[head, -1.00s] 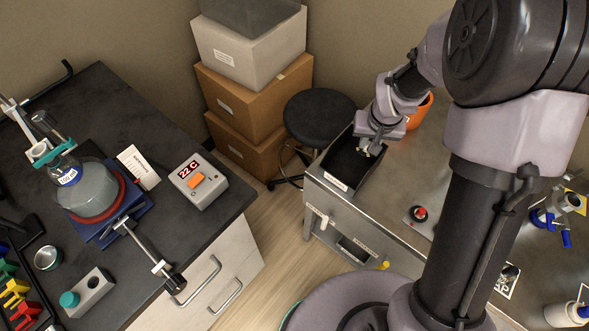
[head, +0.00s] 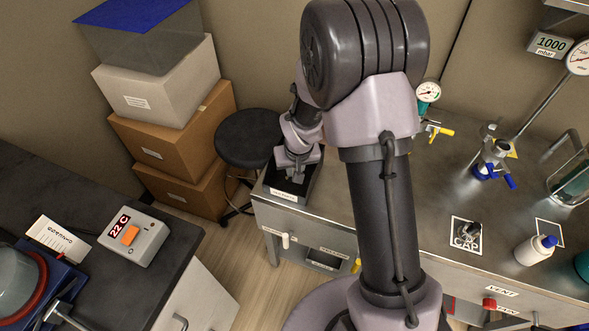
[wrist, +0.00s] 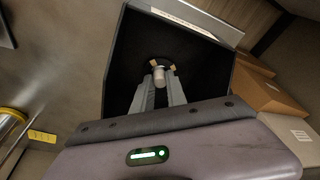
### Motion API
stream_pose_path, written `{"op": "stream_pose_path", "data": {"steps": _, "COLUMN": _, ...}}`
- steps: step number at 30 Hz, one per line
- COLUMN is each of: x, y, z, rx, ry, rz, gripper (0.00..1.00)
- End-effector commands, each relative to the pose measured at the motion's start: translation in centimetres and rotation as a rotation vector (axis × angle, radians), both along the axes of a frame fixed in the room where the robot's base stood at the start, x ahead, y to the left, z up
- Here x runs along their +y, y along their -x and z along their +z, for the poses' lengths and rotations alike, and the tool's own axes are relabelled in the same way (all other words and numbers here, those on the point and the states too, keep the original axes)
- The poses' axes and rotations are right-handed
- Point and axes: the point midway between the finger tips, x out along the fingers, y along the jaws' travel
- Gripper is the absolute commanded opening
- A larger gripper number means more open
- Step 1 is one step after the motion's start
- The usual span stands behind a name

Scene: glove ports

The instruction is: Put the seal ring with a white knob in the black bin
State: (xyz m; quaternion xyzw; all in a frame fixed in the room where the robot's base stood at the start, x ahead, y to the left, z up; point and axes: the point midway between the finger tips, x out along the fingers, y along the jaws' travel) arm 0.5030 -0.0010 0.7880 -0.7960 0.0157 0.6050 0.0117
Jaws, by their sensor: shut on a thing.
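The black bin (head: 282,190) stands at the left end of the steel bench, with a white label on its front. Its dark inside wall (wrist: 125,60) fills much of the wrist view. My gripper (head: 294,178) points down at the bin's opening. In the wrist view my gripper (wrist: 160,88) is shut on the white knob (wrist: 159,74) of the seal ring (wrist: 160,60). The ring is dark against the dark bin, so I cannot tell whether it touches the floor. In the head view my gripper and wrist hide the ring.
A round black stool (head: 250,137) and stacked boxes (head: 175,150) stand left of the bin. On the bench to the right are a small black-knobbed part on a CAP card (head: 466,240), a white bottle (head: 536,250) and blue-handled valve fittings (head: 490,165).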

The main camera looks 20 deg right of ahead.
Motion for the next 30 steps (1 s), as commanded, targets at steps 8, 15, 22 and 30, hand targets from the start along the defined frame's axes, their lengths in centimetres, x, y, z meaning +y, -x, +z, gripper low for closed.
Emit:
{"op": "stream_pose_path", "data": {"steps": 8, "x": 0.0, "y": 0.0, "z": -0.1, "rx": 0.001, "ry": 0.0, "rz": 0.0, "gripper": 0.39}}
{"op": "stream_pose_path", "data": {"steps": 15, "x": 0.0, "y": 0.1, "z": 1.2, "rx": -0.001, "ry": 0.0, "rz": 0.0, "gripper": 0.39}}
{"op": "stream_pose_path", "data": {"steps": 22, "x": 0.1, "y": 1.8, "z": 7.8, "rx": -0.003, "ry": 0.0, "rz": 0.0, "gripper": 0.39}}
{"op": "stream_pose_path", "data": {"steps": 30, "x": 0.1, "y": 3.2, "z": 12.1, "rx": -0.003, "ry": -0.001, "rz": -0.003, "gripper": 0.39}}
